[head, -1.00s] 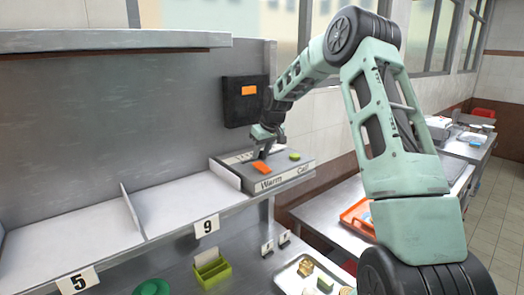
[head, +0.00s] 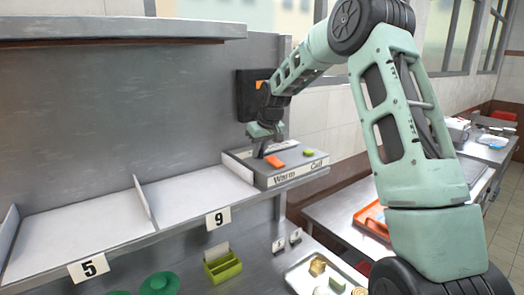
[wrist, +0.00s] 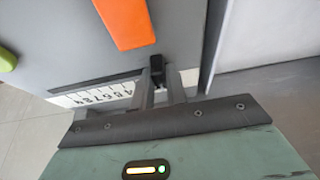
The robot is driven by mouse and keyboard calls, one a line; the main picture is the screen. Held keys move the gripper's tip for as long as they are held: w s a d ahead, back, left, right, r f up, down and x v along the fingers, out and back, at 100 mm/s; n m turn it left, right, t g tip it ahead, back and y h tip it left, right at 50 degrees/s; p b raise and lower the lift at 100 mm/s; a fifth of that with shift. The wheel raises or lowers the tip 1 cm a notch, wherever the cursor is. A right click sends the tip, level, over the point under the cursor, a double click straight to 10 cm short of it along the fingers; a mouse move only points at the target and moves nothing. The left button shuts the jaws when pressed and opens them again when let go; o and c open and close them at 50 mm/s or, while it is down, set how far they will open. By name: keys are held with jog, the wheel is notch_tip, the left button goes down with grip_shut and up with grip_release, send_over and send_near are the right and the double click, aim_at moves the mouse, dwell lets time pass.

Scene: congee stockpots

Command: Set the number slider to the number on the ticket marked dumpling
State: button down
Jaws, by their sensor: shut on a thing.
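The number slider is on the grey control box (head: 262,178) on the shelf. In the wrist view its black knob (wrist: 157,68) sits in a dark slot beside a white number strip (wrist: 98,93), towards the strip's right end. My gripper (wrist: 160,86) is shut on this knob, with one finger on each side. In the head view my gripper (head: 260,152) reaches down to the back left of the box. The fingers hide part of the strip, so I cannot tell the set number. Small white tickets (head: 278,245) stand on the lower counter, their writing too small to read.
A black panel (head: 250,105) hangs on the wall behind. Shelf bays marked 5 and 9 are empty. A green caddy (head: 223,268) and a metal tray are below.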

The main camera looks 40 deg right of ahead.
jog(key=c, duration=1.4)
grip_release()
jog(key=shift+a, duration=0.35)
jog(key=shift+d, duration=0.1)
jog(key=shift+r, duration=0.1)
jog(key=shift+s+r, duration=0.1)
jog(key=shift+r, duration=0.15)
jog(key=b+v, duration=0.4)
jog(key=v, duration=1.2)
jog(key=shift+r+b, duration=0.35)
jog(key=shift+d, duration=0.1)
